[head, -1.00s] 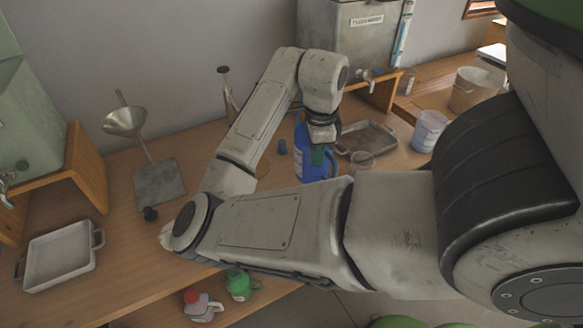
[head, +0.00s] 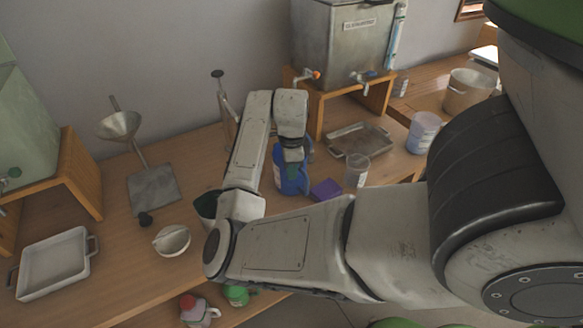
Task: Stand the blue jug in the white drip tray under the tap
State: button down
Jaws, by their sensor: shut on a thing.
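The blue jug (head: 289,181) is in the middle of the worktop, with a pale label on its left side. My gripper (head: 293,163) points down over its top and is shut on it; the fingers are mostly hidden by my wrist. I cannot tell whether the jug's base touches the wood. The white drip tray (head: 24,284), with side handles, lies empty at the far left. The tap (head: 4,188) of the pale green tank juts in at the left edge, above and behind the tray.
A funnel stand (head: 152,190), a white bowl (head: 172,240) and a dark green container (head: 207,205) lie between jug and tray. A purple block (head: 325,189) and clear cup (head: 356,170) stand right of the jug. A grey metal tray (head: 361,138) sits near the steel tank (head: 340,50).

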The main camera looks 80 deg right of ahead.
jog(key=shift+f, duration=0.15)
jog(key=c, duration=1.3)
grip_release()
